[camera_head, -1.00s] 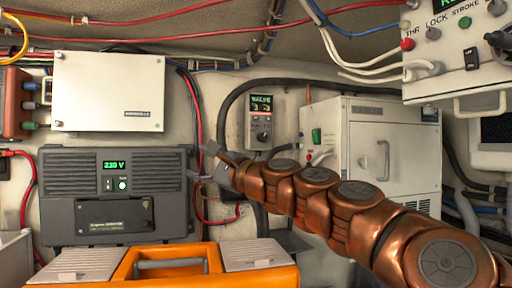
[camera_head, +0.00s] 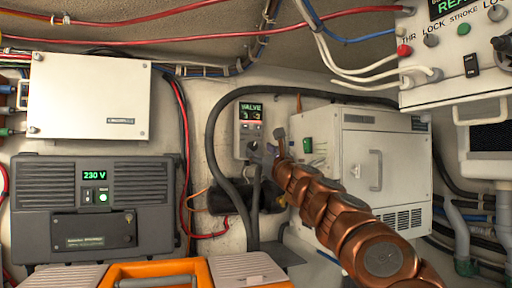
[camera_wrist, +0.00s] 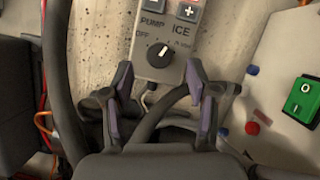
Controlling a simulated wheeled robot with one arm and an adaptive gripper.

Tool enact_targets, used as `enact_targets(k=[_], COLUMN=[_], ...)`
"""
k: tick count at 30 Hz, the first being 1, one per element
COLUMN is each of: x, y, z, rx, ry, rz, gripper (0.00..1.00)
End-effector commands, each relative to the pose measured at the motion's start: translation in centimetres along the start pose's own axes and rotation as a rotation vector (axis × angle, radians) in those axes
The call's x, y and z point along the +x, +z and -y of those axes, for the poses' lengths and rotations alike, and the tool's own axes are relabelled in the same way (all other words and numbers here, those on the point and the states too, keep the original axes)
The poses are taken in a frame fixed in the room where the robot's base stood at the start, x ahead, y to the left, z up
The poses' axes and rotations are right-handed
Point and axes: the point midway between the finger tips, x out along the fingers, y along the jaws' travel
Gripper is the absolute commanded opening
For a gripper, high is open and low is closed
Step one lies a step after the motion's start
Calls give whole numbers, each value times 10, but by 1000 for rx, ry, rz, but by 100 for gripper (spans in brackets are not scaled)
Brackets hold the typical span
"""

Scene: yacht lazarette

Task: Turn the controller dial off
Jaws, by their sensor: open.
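The controller (camera_head: 250,125) is a small grey wall box with a lit display reading VALVE. In the wrist view its lower face shows a round black dial (camera_wrist: 159,55) with a white pointer mark, which seems to point up and to the right. The labels OFF, PUMP and ICE surround the dial, with OFF on its left and a blurred label on its right. My gripper (camera_wrist: 160,95) is open and empty, its purple-padded fingers spread below the dial and apart from it. In the head view my gripper (camera_head: 266,153) is at the controller's lower edge and partly hides the dial area.
A thick black cable (camera_head: 212,130) loops beside the controller. A white cabinet (camera_head: 375,160) with a green switch (camera_wrist: 303,98) stands close on the right. A dark 230 V unit (camera_head: 95,208) and an orange case (camera_head: 150,270) are at left.

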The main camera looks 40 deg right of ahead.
Motion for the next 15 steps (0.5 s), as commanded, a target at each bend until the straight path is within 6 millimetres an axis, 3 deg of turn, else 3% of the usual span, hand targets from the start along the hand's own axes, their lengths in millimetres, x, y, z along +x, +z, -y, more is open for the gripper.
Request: enact_targets(k=[6,15], x=[20,34], y=[-1,-2], z=[1,1], rx=[-4,-3], ry=[-2,0], rz=[-5,-3], gripper=[59,59])
